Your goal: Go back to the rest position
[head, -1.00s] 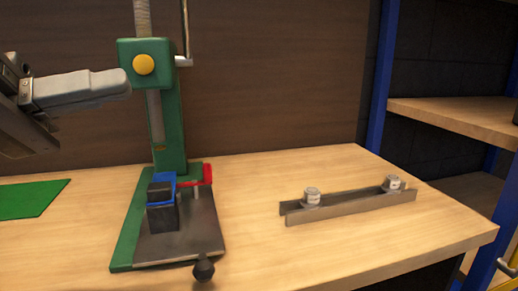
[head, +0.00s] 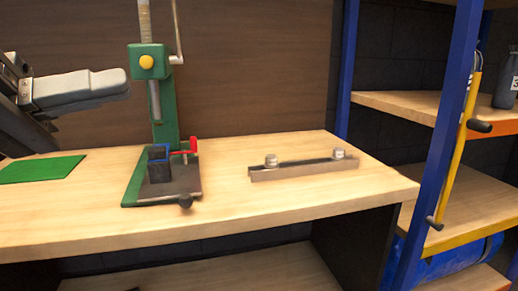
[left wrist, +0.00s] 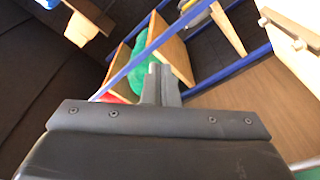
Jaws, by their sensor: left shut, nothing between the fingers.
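My left gripper (head: 125,82) comes in from the left in the head view, raised above the workbench (head: 300,212) and close to the green press (head: 166,115) in the picture. Its grey fingers are shut with nothing between them. In the left wrist view the closed fingers (left wrist: 160,72) point out over shelving and floor and touch nothing. My right gripper is in neither view.
The green press has a yellow knob and a red handle, and a dark block sits on its base. A metal channel (head: 310,171) with two small cylinders lies at right. A green mat (head: 40,169) lies at left. Blue-framed shelves (head: 470,205) stand at right.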

